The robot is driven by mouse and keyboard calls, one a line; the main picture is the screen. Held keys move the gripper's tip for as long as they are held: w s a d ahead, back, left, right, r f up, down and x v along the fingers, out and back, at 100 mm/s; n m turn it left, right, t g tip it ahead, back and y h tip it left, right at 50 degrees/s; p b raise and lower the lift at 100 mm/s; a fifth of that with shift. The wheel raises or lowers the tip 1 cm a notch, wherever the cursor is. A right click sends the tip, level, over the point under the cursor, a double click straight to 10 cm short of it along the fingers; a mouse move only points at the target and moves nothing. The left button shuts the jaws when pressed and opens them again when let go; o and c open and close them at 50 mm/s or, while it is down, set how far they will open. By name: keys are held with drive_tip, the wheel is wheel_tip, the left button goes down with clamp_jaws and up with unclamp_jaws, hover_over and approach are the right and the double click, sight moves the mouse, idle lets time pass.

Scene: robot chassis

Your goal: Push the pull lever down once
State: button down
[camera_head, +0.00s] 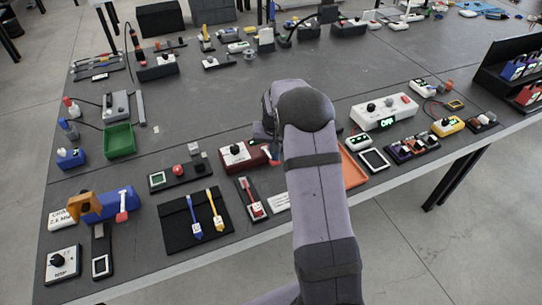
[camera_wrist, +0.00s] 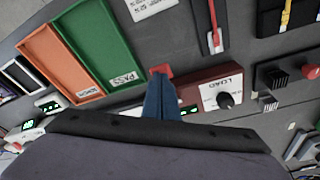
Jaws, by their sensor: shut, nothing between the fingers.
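My gripper (camera_wrist: 161,82) is shut and empty, its blue fingers together in the wrist view. Its tips are in front of or against a small bright red block (camera_wrist: 161,69); contact cannot be told. This block is beside a dark red box with a white LOAD panel and black knob (camera_wrist: 197,92), seen also in the head view (camera_head: 238,155). A slim red lever with a white end (camera_wrist: 214,40) lies on a grey base, apart from my gripper; it also shows in the head view (camera_head: 250,194). Which red part is the pull lever is unclear.
Green PASS tray (camera_wrist: 104,45) and orange tray (camera_wrist: 62,62) lie left of my gripper in the wrist view. A black heatsink-like block (camera_wrist: 272,76) stands to the right. In the head view, a blue box with a red handle (camera_head: 122,203) stands at front left.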

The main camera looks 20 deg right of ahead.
drive_tip(key=shift+f, duration=0.15)
idle(0.3)
drive_tip(key=shift+f+b, duration=1.3)
drive_tip(key=shift+f, duration=0.65)
drive_tip(key=shift+r, duration=0.25)
drive_tip(key=shift+r+p, duration=1.6)
drive_tip(key=shift+r, duration=0.5)
